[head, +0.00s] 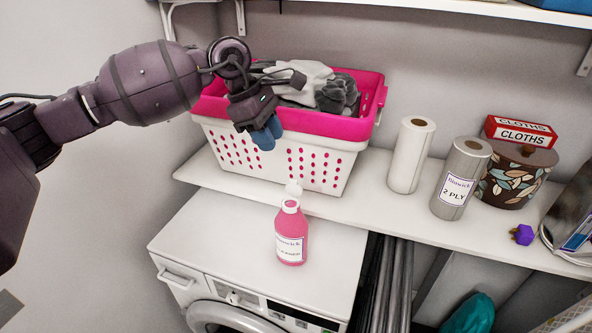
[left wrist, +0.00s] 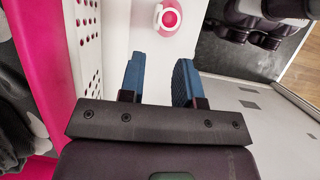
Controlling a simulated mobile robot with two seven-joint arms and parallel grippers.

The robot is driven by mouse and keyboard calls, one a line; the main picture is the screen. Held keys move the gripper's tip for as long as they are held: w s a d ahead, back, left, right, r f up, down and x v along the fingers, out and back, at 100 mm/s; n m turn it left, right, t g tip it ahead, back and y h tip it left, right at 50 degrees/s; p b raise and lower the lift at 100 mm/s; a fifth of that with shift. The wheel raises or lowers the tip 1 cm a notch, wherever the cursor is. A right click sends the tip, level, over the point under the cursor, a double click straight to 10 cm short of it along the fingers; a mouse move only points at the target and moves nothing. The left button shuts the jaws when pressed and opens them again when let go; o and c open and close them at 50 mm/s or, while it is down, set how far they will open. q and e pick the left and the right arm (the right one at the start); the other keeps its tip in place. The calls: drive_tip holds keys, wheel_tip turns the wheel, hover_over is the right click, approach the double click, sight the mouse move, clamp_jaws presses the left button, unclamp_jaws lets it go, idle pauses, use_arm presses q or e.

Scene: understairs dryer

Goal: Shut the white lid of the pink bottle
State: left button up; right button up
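The pink bottle (head: 291,240) stands upright on the white top of the dryer, with a white label on its front. Its white lid (head: 294,188) is open, standing up at the back of the white neck. My left gripper (head: 264,134) is above and behind the bottle, in front of the laundry basket, with its blue fingers pointing down. In the left wrist view, the blue fingers (left wrist: 160,82) are apart with nothing between them. The bottle (left wrist: 178,29) shows there beyond the fingertips, with the lid (left wrist: 158,14) to its left. My right gripper is not in view.
A white and pink laundry basket (head: 312,165) with grey and white cloths stands on the shelf (head: 375,205) behind the bottle. Paper rolls (head: 410,155), a leaf-patterned pot (head: 510,185) and a red box (head: 520,131) stand to the right. The dryer top (head: 230,235) is clear around the bottle.

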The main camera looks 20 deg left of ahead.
sight(293, 180)
use_arm(q)
drive_tip(key=p+x, duration=0.2)
drive_tip(key=x, duration=0.8)
drive_tip(key=shift+w+f, duration=0.1)
drive_tip(key=shift+f, duration=0.15)
drive_tip(key=shift+c, duration=0.5)
clamp_jaws()
